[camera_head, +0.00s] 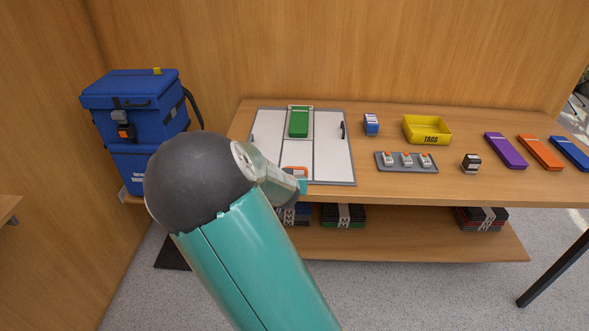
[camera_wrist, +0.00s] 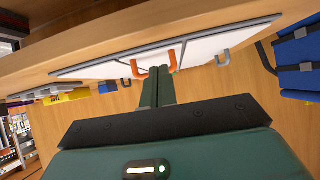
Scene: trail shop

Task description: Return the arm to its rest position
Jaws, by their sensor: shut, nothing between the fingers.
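My arm crosses the lower left of the head view, with its dark round joint in front of the shelf and near the board. My gripper (camera_wrist: 159,72) shows in the wrist view as two green fingers pressed together with nothing between them. In that view its tips overlap the orange handle (camera_wrist: 142,73) at the board's edge; whether they touch I cannot tell. In the head view the gripper is mostly hidden behind my arm, and the orange handle (camera_head: 296,170) shows just beyond it.
A white board (camera_head: 328,160) with a green pack (camera_head: 299,122) lies on the wooden table. A yellow tray (camera_head: 427,130), a grey holder (camera_head: 384,166) and coloured packs sit to the right. A blue backpack (camera_head: 135,105) stands left. Boxes sit on the lower shelf (camera_head: 400,245).

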